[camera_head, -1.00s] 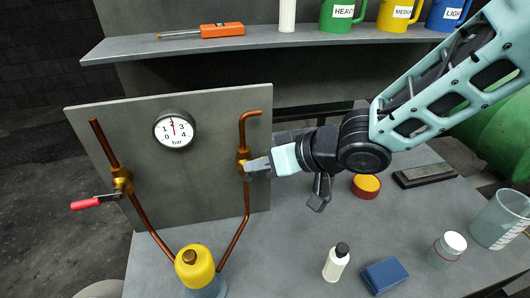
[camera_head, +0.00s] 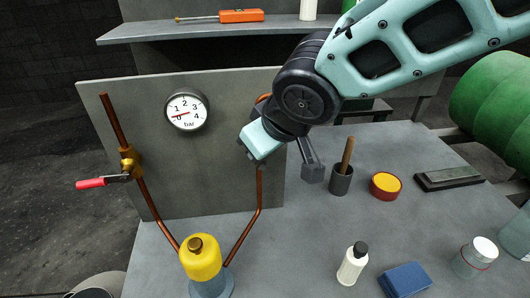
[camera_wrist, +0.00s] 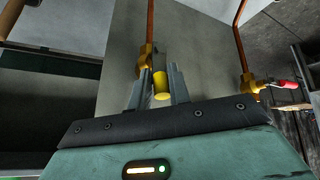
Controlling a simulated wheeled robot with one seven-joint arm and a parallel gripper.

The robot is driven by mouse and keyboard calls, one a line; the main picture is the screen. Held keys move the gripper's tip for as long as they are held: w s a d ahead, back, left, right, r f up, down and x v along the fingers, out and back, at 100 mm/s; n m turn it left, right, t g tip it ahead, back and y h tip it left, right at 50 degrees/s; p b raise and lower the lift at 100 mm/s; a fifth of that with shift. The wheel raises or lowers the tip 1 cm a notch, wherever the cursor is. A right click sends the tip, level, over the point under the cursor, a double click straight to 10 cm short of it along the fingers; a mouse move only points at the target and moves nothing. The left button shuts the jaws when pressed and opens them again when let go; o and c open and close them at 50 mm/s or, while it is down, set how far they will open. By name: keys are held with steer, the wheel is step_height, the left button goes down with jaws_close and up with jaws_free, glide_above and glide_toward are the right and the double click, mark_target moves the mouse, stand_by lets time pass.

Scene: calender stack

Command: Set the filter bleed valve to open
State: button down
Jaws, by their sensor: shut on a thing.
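The gauge panel carries two copper pipes with brass valves. The right valve (camera_wrist: 145,61) has a yellow-ended handle (camera_wrist: 160,84) between my gripper's fingers (camera_wrist: 158,88) in the wrist view, and my gripper is shut on it. In the head view my gripper (camera_head: 259,141) covers this valve, so its lever angle is hidden there. The left valve (camera_head: 128,164) has a red handle (camera_head: 90,183) pointing left, across its pipe; it also shows in the wrist view (camera_wrist: 249,85). The yellow-topped filter (camera_head: 200,260) stands below, where both pipes meet. The gauge (camera_head: 187,109) needle points left, near the low end.
A white bottle (camera_head: 353,264), a blue block (camera_head: 405,279), a red tin (camera_head: 385,185) and a dark cup (camera_head: 341,180) stand on the bench to the right. A shelf (camera_head: 150,33) with an orange tool (camera_head: 241,16) runs above the panel.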

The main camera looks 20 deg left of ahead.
steer(key=shift+s+a+f, duration=0.1)
steer(key=shift+s+a, duration=0.05)
steer(key=shift+s, duration=0.05)
steer(key=c, duration=1.4)
jaws_free()
steer(key=shift+w, duration=0.1)
steer(key=shift+r, duration=0.35)
steer(key=v, duration=1.7)
steer(key=shift+s+f+b, duration=0.2)
steer(key=shift+f+b, duration=0.05)
steer(key=shift+b, duration=0.1)
steer(key=s+d+f+m+g+h, duration=0.1)
steer(key=s+d+f+m, duration=0.1)
steer(key=d+f, duration=0.4)
steer(key=s+d+f+m+g+h, duration=0.1)
steer(key=d+f, duration=0.4)
steer(key=d, duration=0.5)
steer(key=s+d+f+m+g+h, duration=0.2)
steer(key=s+d+f, duration=0.3)
steer(key=d, duration=0.3)
steer(key=shift+s+f+m+h, duration=0.15)
steer(key=shift+s+f+h, duration=0.05)
steer(key=shift+f, duration=0.25)
steer(key=shift+s+f+m+h, duration=0.15)
steer(key=shift+f+h, duration=0.05)
steer(key=shift+f, duration=0.25)
